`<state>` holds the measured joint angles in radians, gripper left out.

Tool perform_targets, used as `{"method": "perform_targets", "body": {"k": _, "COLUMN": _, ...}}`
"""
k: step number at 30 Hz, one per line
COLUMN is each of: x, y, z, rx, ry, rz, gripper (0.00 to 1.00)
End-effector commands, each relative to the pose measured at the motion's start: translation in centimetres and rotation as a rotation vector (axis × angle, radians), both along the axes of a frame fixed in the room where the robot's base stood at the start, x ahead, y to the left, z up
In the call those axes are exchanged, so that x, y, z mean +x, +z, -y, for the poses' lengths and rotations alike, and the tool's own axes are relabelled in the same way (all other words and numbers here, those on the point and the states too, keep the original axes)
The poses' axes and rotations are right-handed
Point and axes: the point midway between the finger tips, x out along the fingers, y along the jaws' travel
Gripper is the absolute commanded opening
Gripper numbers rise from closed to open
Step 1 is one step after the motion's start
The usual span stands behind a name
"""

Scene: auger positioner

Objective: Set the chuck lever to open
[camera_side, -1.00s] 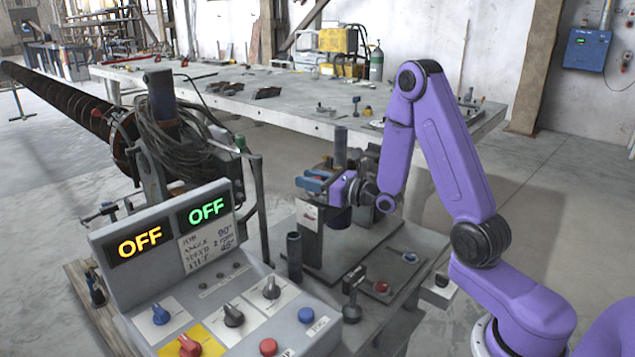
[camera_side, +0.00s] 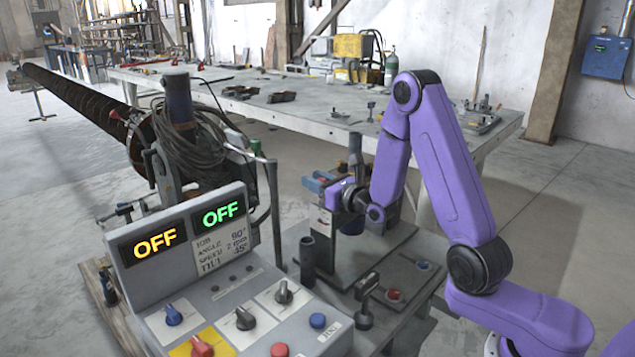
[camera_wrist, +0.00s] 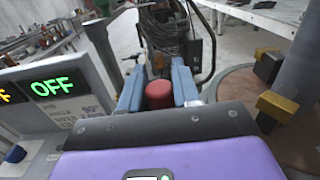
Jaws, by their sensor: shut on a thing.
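My gripper (camera_wrist: 158,92) has its two blue fingers on either side of a red cylindrical knob (camera_wrist: 158,95) in the wrist view. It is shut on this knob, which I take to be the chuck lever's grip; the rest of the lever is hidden. In the side view my gripper (camera_side: 319,183) is above a small upright labelled plate (camera_side: 322,222) on the bench fixture. The knob and the lever's angle cannot be made out there.
The control panel (camera_side: 220,270), with two displays reading OFF, stands left of my gripper. A dark upright tube (camera_side: 307,258) and a steel post (camera_side: 355,150) stand close by. The long auger (camera_side: 80,98) and a cable bundle (camera_side: 200,135) lie beyond. The worktable (camera_side: 290,110) is behind.

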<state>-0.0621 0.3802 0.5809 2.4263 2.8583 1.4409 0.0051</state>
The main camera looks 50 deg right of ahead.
Motion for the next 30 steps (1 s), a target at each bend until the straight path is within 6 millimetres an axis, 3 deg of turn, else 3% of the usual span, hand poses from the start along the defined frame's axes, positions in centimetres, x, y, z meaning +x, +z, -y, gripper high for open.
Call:
{"method": "perform_targets", "body": {"k": 12, "x": 0.1, "y": 0.1, "z": -0.1, "rx": -0.001, "ry": 0.000, "rz": 0.003, "gripper": 0.00}}
{"method": "perform_targets", "body": {"k": 13, "x": 0.1, "y": 0.1, "z": -0.1, "rx": -0.001, "ry": 0.000, "rz": 0.003, "gripper": 0.38}}
{"method": "perform_targets", "body": {"k": 15, "x": 0.1, "y": 0.1, "z": 0.0, "rx": -0.001, "ry": -0.001, "rz": 0.003, "gripper": 0.53}}
{"method": "perform_targets", "body": {"k": 25, "x": -0.1, "y": 0.0, "z": 0.0, "rx": 0.000, "ry": -0.002, "rz": 0.001, "gripper": 0.53}}
{"method": "perform_targets", "body": {"k": 30, "x": -1.7, "y": 0.0, "z": 0.0, "rx": -0.001, "ry": -0.004, "rz": -0.001, "gripper": 0.53}}
